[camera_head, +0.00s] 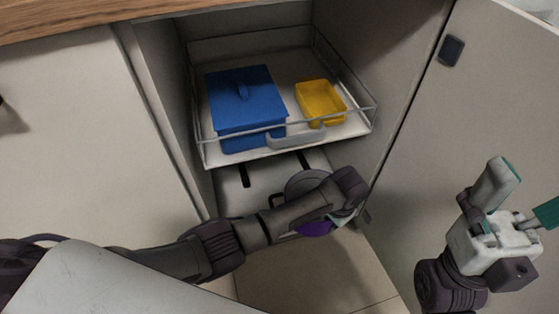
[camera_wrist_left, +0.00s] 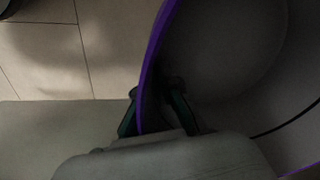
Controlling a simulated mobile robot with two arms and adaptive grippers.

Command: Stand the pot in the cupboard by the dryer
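The purple pot (camera_head: 316,229) with a grey inside shows in the head view in front of the open cupboard, below its wire shelf; my left arm covers much of it. In the left wrist view its purple rim (camera_wrist_left: 148,62) passes between the fingers of my left gripper (camera_wrist_left: 155,103), which appears shut on the pot's wall. That gripper is mostly hidden behind its own wrist in the head view. My right gripper (camera_head: 524,192) is open and empty at the right, in front of the open cupboard door (camera_head: 440,125).
A wire-railed pull-out shelf (camera_head: 225,157) in the cupboard carries a blue lidded box (camera_head: 240,92) at left and a yellow tub (camera_head: 320,101) at right. A pale lower surface (camera_head: 240,200) lies beneath it. The tiled floor (camera_head: 310,275) is clear in front.

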